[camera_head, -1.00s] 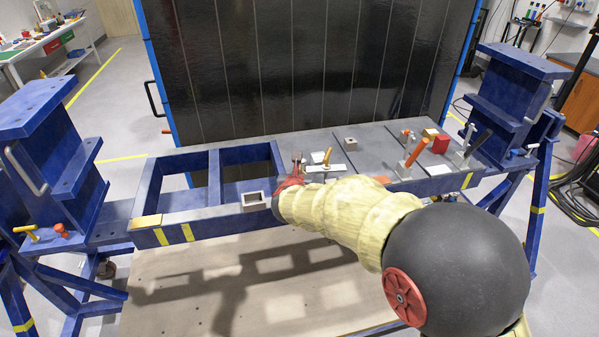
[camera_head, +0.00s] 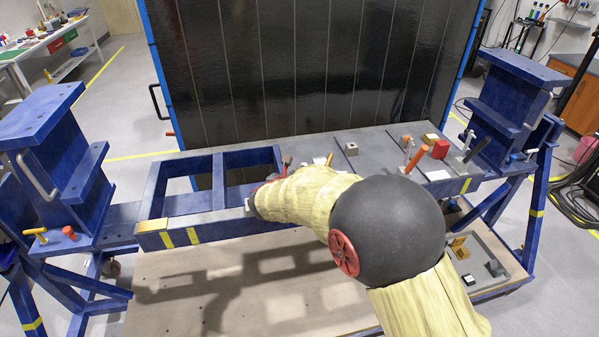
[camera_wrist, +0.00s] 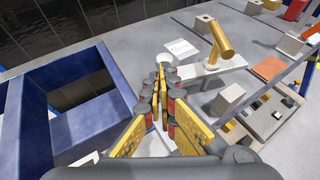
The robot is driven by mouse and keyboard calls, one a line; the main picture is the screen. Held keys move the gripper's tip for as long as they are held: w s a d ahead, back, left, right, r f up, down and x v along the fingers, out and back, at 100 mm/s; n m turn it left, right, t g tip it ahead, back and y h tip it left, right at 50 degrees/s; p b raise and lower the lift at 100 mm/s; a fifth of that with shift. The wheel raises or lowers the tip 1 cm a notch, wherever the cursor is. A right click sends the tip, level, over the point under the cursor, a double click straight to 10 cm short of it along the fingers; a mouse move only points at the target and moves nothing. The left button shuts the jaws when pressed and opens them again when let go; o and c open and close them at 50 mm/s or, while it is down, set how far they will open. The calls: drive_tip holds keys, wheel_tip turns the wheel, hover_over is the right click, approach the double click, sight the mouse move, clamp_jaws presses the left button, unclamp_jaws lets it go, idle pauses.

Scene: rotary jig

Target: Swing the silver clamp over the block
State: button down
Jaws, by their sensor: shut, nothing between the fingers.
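A silver bar clamp (camera_wrist: 213,74) with a gold handle (camera_wrist: 222,40) lies across the grey plate, right of my gripper in the wrist view. A round whitish end (camera_wrist: 164,59) shows just beyond my fingertips; I cannot tell whether they touch it. My gripper (camera_wrist: 161,74) is shut and empty, beside the clamp's left end. In the head view my arm hides most of the clamp; its gold handle (camera_head: 329,159) shows above the arm. A pale block (camera_wrist: 228,98) stands near the bar on its right. Another block with a hole (camera_wrist: 203,22) stands farther back.
A blue frame with open bays (camera_head: 215,172) lies left of my gripper. An orange handle on a post (camera_head: 417,158), a red block (camera_head: 440,153) and a black handle (camera_head: 468,140) stand to the right. A dark panel (camera_head: 300,70) rises behind. A grey tray (camera_head: 478,280) lies below.

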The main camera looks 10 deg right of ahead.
drive_tip(key=w+m+g+h+p, duration=0.1)
drive_tip(key=w+m+h+p, duration=0.1)
drive_tip(key=shift+a+r+p, duration=0.1)
drive_tip(key=shift+a+p, duration=0.05)
drive_tip(key=shift+p, duration=0.15)
drive_tip(key=w+m+g+h+p, duration=0.2)
drive_tip(key=m, duration=0.1)
drive_tip(key=shift+w+d+g+p, duration=0.3)
drive_tip(key=shift+g, duration=0.1)
drive_tip(key=w+m+g+p, duration=0.1)
drive_tip(key=w+d+m+g+h, duration=0.1)
drive_tip(key=g, duration=0.1)
drive_tip(key=w+d+m+g+h+p, duration=0.1)
drive_tip(key=m, duration=0.1)
drive_tip(key=shift+w+p, duration=0.15)
drive_tip(key=shift+p, duration=0.2)
drive_tip(key=shift+w+d+m+g, duration=0.15)
drive_tip(key=shift+w+m+g, duration=0.05)
drive_tip(key=shift+m+g, duration=0.25)
drive_tip(key=shift+w+d+p, duration=0.55)
drive_tip(key=shift+d, duration=0.2)
drive_tip(key=shift+w+d+p, duration=0.35)
drive_tip(key=shift+w+d, duration=0.25)
drive_tip(key=shift+d, duration=0.2)
